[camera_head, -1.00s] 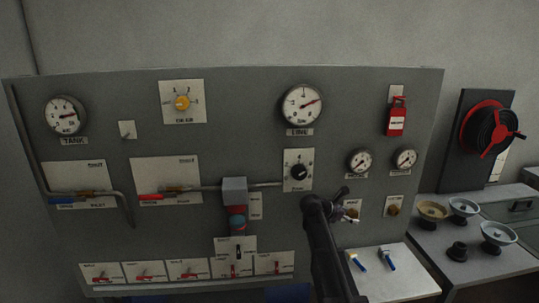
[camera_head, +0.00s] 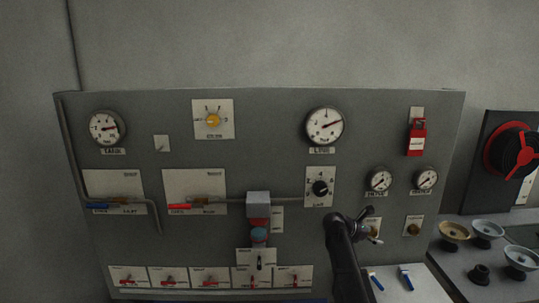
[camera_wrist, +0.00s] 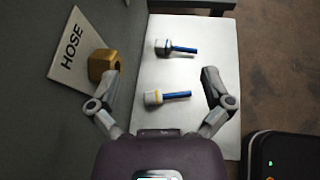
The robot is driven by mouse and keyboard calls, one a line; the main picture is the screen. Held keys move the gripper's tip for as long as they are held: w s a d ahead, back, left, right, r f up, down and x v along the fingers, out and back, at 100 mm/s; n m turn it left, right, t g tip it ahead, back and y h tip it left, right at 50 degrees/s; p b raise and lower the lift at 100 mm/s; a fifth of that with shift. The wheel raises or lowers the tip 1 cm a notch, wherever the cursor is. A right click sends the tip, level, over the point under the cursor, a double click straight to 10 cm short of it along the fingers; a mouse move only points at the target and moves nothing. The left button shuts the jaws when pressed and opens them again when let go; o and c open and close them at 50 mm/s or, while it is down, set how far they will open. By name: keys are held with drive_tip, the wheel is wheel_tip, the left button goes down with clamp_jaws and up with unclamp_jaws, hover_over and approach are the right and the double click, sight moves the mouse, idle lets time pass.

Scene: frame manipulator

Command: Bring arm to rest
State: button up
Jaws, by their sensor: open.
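My gripper (camera_head: 369,228) is at the lower right of the grey panel (camera_head: 240,165), in front of a small label plate. My black arm rises to it from below.
The shelf with the blue-handled tools (camera_head: 376,281) (camera_head: 406,277) juts out below my gripper. Several round caps stand on a side bench, with a red-and-black reel (camera_head: 516,150) above. The space above the panel is bare wall.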

drive_tip(key=s+a+f+m+y, duration=0.3)
drive_tip(key=s+a+m, duration=0.3)
drive_tip(key=s, duration=0.3)
drive_tip(key=s+a+f+m+g+y, duration=0.1)
drive_tip(key=s+a+f+m+y, duration=0.2)
drive_tip(key=s+a+m+y, duration=0.2)
drive_tip(key=s+a+f+m+g+y, duration=0.1)
drive_tip(key=s+a+f+m+y, duration=0.3)
drive_tip(key=s+a+m, duration=0.4)
drive_tip(key=s+a, duration=0.1)
drive_tip(key=s, duration=0.4)
drive_tip(key=shift+s+a+m+y+p, duration=0.25)
drive_tip(key=shift+a+m+y+p, duration=0.05)
drive_tip(key=shift+m+p, duration=0.1)
